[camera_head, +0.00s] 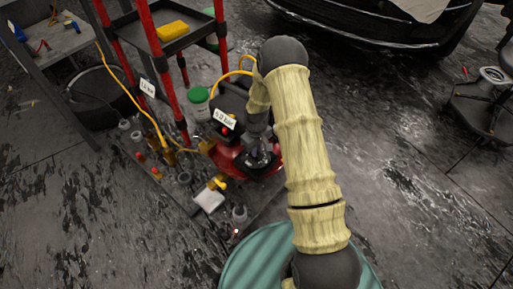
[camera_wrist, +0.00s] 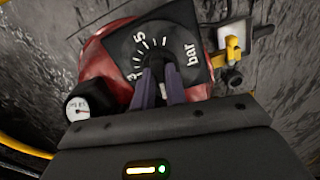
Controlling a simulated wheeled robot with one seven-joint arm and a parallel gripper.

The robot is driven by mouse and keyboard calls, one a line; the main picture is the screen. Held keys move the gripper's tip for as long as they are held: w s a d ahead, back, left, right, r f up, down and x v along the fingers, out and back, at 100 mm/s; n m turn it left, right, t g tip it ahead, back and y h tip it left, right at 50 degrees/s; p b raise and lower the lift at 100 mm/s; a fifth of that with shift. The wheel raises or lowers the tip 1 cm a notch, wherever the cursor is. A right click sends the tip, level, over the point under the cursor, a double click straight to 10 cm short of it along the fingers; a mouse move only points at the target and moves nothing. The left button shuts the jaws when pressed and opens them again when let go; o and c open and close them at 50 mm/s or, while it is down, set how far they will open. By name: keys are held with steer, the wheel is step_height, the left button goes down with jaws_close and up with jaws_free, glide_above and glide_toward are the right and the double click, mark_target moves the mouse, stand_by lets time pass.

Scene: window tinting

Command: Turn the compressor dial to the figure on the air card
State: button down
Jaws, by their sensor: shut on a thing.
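The compressor (camera_head: 228,160) is a red and black machine on the floor, left of my arm. In the wrist view its dark dial plate (camera_wrist: 186,28) carries white marks, the figures 3 and 5 and the word "bar". My gripper (camera_wrist: 160,72) is shut on the dial knob at the middle of the plate; its fingers hide most of the knob and any pointer. In the head view my gripper (camera_head: 262,150) is down at the compressor. A white card (camera_head: 224,118) on the compressor seems to read "5.0 bar". A second small tag (camera_head: 147,88) hangs on the red rack; its text is unclear.
A small round gauge (camera_wrist: 85,107) sits left of the dial and a yellow valve handle (camera_wrist: 232,47) right of it. A red-posted rack (camera_head: 170,65), a green-lidded tub (camera_head: 198,100) and several bottles stand close by. A dark car (camera_head: 385,30) is behind.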

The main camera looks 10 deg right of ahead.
steer(key=c, duration=1.4)
jaws_free()
steer(key=shift+c, duration=0.2)
step_height(320, 180, up, 18)
steer(key=p, duration=0.6)
steer(key=shift+f, duration=0.25)
